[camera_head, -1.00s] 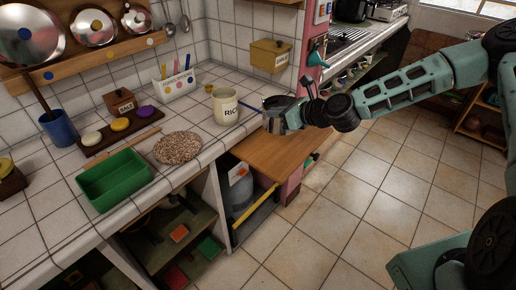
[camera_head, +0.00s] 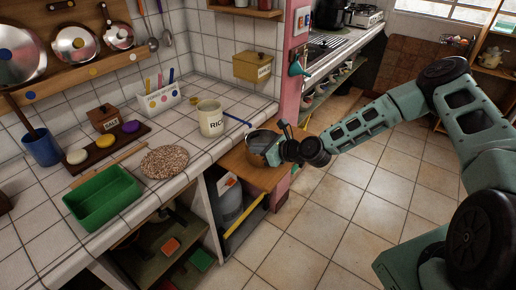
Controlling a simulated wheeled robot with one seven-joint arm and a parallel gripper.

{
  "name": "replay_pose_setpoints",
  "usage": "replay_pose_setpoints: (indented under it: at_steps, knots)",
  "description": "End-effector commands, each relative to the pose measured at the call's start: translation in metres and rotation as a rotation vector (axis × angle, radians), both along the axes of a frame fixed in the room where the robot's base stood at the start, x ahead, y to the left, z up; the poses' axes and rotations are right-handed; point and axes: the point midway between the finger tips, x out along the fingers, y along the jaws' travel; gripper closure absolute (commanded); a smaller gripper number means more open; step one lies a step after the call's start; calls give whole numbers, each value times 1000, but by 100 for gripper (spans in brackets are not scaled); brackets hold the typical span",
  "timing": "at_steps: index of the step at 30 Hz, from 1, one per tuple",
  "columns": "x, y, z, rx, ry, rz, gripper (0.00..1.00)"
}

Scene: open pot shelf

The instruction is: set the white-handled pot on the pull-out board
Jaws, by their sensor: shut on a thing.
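A shiny metal pot (camera_head: 260,141) is at my gripper (camera_head: 275,152), over the back part of the wooden pull-out board (camera_head: 249,170). My gripper is shut on the pot from its right side, and my arm reaches in from the right. The gripper hides part of the pot. I see no white handle. I cannot tell whether the pot's base touches the board or is slightly above it. A thin blue stick (camera_head: 236,119) points from beside the rice jar (camera_head: 210,118) toward the pot; I cannot tell whether it is joined to the pot.
The tiled counter's edge is close to the pot's left. A green tray (camera_head: 103,198), a round speckled mat (camera_head: 164,161) and a blue cup (camera_head: 41,146) stand on the counter. A grey gas bottle (camera_head: 228,203) is under the board. A pink post (camera_head: 297,60) rises behind; the floor at right is clear.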

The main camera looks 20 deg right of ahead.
Motion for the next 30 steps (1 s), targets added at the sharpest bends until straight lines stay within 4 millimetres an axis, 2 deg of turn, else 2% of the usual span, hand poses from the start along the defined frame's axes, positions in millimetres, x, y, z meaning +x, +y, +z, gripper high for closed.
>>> replay_pose_setpoints:
  at_steps: [5, 8, 20, 23, 30]
  knots:
    - [0, 0, -4, 1, -2, 0, 100]
    - [0, 0, -3, -1, 1, 0, 73]
    - [-1, -1, 2, 0, 0, 0, 73]
    - [-11, -11, 5, 1, 1, -3, 73]
    - [-49, -41, 25, 0, 0, -3, 73]
